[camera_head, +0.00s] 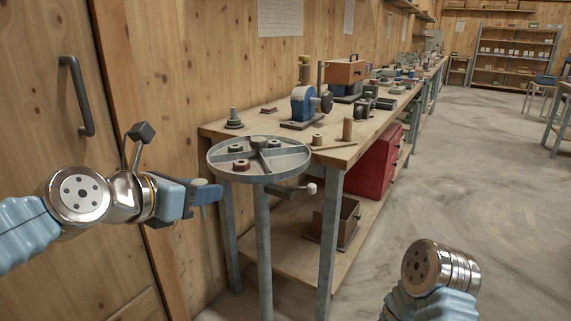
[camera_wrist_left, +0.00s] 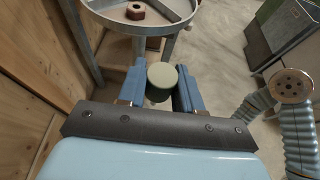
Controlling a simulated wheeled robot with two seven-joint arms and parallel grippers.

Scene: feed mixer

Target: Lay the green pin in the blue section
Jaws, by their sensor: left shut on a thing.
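My left gripper (camera_head: 207,193) is shut on the green pin (camera_wrist_left: 162,75). In the head view only a small part of the pin (camera_head: 200,182) shows above the fingers. The round grey tray (camera_head: 259,179) with dividers stands just to the right of the gripper; its rim also shows at the top of the left wrist view (camera_wrist_left: 110,22). I cannot make out a blue colour in any section. My right gripper is out of view; only part of that arm shows.
The tray holds a red piece (camera_head: 241,165) and a few other small pieces. A workbench (camera_head: 345,150) with a blue machine (camera_head: 304,104) and tools stands behind it. A wooden door (camera_head: 45,150) with a dark handle (camera_head: 77,95) is at the left.

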